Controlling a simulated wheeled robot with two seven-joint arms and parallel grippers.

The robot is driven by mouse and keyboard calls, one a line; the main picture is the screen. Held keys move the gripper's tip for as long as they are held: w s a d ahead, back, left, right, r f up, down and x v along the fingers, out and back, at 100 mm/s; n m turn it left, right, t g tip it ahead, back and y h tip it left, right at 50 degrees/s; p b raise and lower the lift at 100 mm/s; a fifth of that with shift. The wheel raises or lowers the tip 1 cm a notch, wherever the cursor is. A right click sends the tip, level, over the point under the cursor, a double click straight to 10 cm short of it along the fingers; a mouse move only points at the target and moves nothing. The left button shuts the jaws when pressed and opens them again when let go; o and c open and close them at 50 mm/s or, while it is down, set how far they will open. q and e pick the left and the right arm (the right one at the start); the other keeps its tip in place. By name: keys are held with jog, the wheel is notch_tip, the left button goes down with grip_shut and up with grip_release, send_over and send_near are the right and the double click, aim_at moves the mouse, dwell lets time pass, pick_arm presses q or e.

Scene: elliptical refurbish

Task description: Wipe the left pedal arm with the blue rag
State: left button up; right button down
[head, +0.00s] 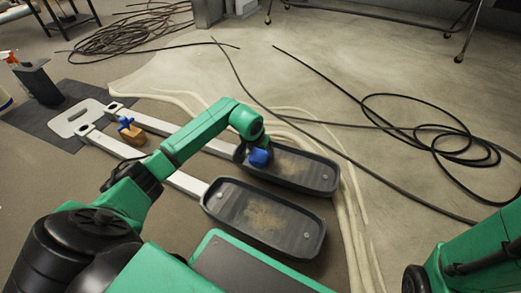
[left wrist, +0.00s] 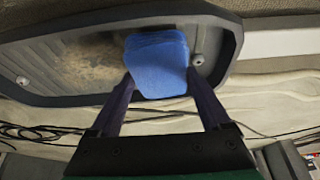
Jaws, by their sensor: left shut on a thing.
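The blue rag (head: 259,157) is held between the fingertips of my left gripper (head: 255,151). In the left wrist view the rag (left wrist: 157,62) looks like a folded pad, pinched by both fingers (left wrist: 160,90). It hangs over the far black pedal (head: 310,172), near the end where its pale pedal arm (head: 215,147) joins; I cannot tell if it touches. That pedal (left wrist: 60,70) and arm (left wrist: 280,42) also show in the left wrist view. A second pale pedal arm (head: 182,181) leads to the nearer pedal (head: 265,218). My right gripper is out of view.
A brown block with a blue top (head: 130,130) stands between the two pedal arms. A grey plate (head: 75,118) lies on a dark mat (head: 37,118). Black cables (head: 440,150) lie loose on the floor at right. My right arm is at lower right.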

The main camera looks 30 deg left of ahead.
pick_arm(q)
jog(key=shift+f+b, duration=0.65)
jog(key=shift+f, duration=0.25)
jog(key=shift+r, duration=0.1)
